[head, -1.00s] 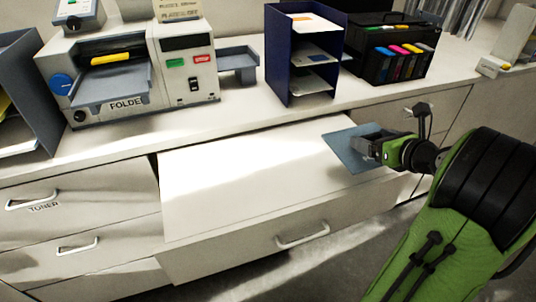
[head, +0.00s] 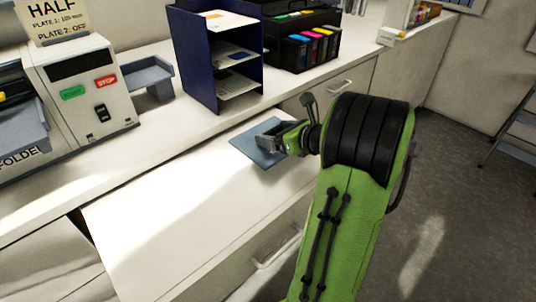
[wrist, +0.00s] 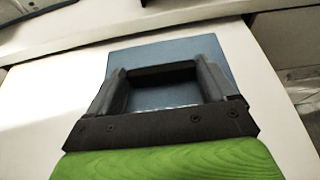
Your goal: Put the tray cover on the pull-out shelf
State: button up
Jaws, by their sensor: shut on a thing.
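The tray cover (head: 253,148) is a flat, blue-grey rectangular panel. It also shows in the wrist view (wrist: 165,54), reaching out beyond my fingers. My gripper (head: 272,141) is shut on the cover's near right part; in the wrist view the gripper (wrist: 165,82) hides part of the panel. The cover is at the far right part of the white pull-out shelf (head: 170,220), over its surface. I cannot tell whether it touches the shelf or hangs just above it. The shelf stands pulled out from the cabinet below the counter.
A folding machine (head: 83,95), a dark blue paper sorter (head: 213,65) and a black printer with coloured cartridges (head: 305,48) stand on the counter. The shelf's middle and left are bare. Open floor (head: 450,200) lies at the right.

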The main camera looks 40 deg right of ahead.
notch_tip(320, 180, down, 5)
jog(key=shift+f+b, duration=0.1)
jog(key=shift+b, duration=1)
